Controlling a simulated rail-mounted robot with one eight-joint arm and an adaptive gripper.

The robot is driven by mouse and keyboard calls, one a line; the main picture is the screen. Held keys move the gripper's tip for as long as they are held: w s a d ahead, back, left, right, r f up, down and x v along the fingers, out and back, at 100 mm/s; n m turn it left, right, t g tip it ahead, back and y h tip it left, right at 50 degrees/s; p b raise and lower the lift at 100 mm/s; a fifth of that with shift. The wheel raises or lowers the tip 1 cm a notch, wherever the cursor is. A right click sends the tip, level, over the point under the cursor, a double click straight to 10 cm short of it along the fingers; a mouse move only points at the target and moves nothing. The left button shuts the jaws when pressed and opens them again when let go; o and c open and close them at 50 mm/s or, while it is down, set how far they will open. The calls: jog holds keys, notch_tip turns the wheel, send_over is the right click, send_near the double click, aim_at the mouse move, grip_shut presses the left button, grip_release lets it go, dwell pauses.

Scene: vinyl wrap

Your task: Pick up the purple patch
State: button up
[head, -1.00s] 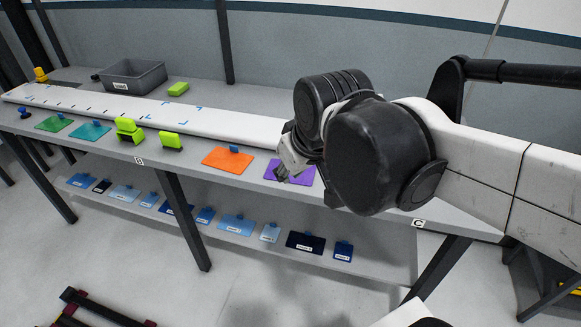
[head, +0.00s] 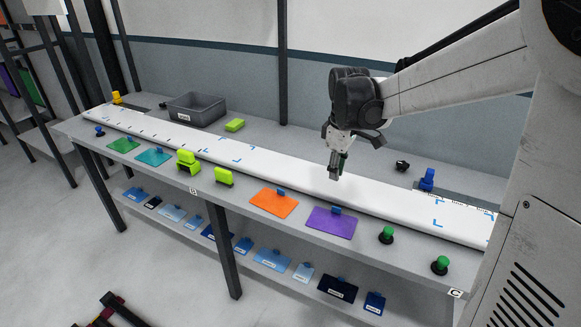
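The purple patch (head: 325,223) lies flat on the grey table's front strip. A small blue tab (head: 336,210) stands at its back edge. My gripper (head: 335,176) points down, apart from the patch, and appears above the long white panel behind it. Its fingers are small in this view, and I cannot tell whether they are open or shut. A small dark green bit shows beside the fingers; I cannot tell what it is. The whole patch is visible.
An orange patch (head: 272,204) lies left of the purple one. Two green-topped knobs (head: 387,234) (head: 440,264) stand to its right. The white panel (head: 290,176) runs behind. A grey bin (head: 197,108) stands at the back left. Blue patches lie on the lower shelf (head: 262,275).

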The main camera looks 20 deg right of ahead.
notch_tip(320, 180, down, 2)
jog(key=w+d+n, duration=0.1)
jog(key=w+d, duration=0.1)
jog(key=w, duration=0.1)
send_over(335, 207)
jog(key=shift+g, duration=0.4)
jog(key=f, duration=0.8)
jog(key=shift+w+a+f, duration=0.15)
jog(key=shift+w+f, duration=0.05)
jog(key=shift+f, duration=0.1)
jog(key=shift+s+d+f+p, duration=0.1)
jog(key=shift+d+f+p, duration=0.05)
jog(key=shift+f, duration=1.15)
jog(key=shift+d+f+p, duration=0.1)
jog(key=shift+f+p, duration=0.05)
jog(key=shift+f, duration=1.15)
grip_shut()
jog(key=shift+r, duration=0.1)
